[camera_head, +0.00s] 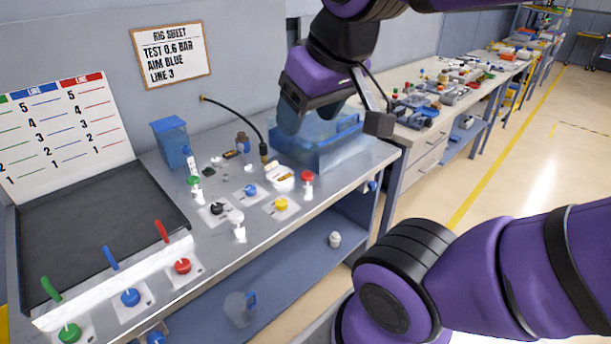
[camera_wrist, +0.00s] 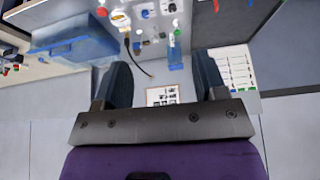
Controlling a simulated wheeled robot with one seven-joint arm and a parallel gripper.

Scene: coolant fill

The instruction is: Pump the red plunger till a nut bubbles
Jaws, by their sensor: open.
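A red round knob (camera_head: 183,266) sits on a white plate near the bench front, behind it a red lever (camera_head: 162,231). A second red-topped piece (camera_head: 307,177) stands farther right on a white body. I cannot tell which is the plunger. A clear tank of blue liquid (camera_head: 345,150) stands at the bench's back right; no bubbles or nut can be made out. My gripper (camera_head: 334,121) is over the tank, apart from both red pieces. In the wrist view its two dark fingers (camera_wrist: 162,76) are spread and nothing is between them.
Blue (camera_head: 131,298) and green (camera_head: 69,333) knobs line the bench front. A rig sheet (camera_head: 171,54) and a scale board (camera_head: 62,130) stand behind.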

